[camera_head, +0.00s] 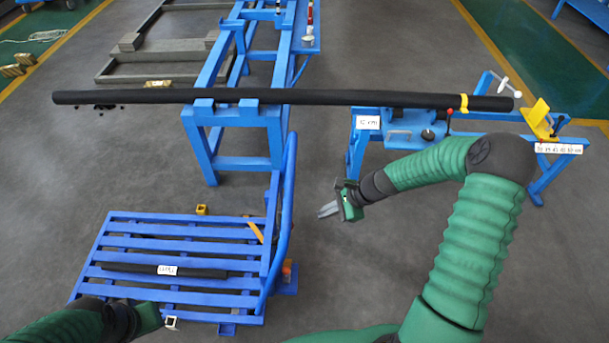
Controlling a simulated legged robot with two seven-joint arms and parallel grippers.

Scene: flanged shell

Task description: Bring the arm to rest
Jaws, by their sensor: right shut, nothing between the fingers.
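My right arm comes in from the lower right, with green ribbed sleeves and a dark elbow. It bends at the elbow toward the middle of the view. My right gripper (328,210) has grey fingers that point left. It is shut and empty, over bare floor between the blue slatted cart and the blue stand. My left arm shows only at the bottom left edge. My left gripper (170,322) is near the cart's front edge, mostly hidden, and its finger state is unclear.
A long black tube (330,97) lies across a blue frame (232,118) and a blue stand (356,150) with a yellow bracket (541,118). The blue cart (120,228) holds a short dark bar (125,269) with a label. Grey floor around my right gripper is clear.

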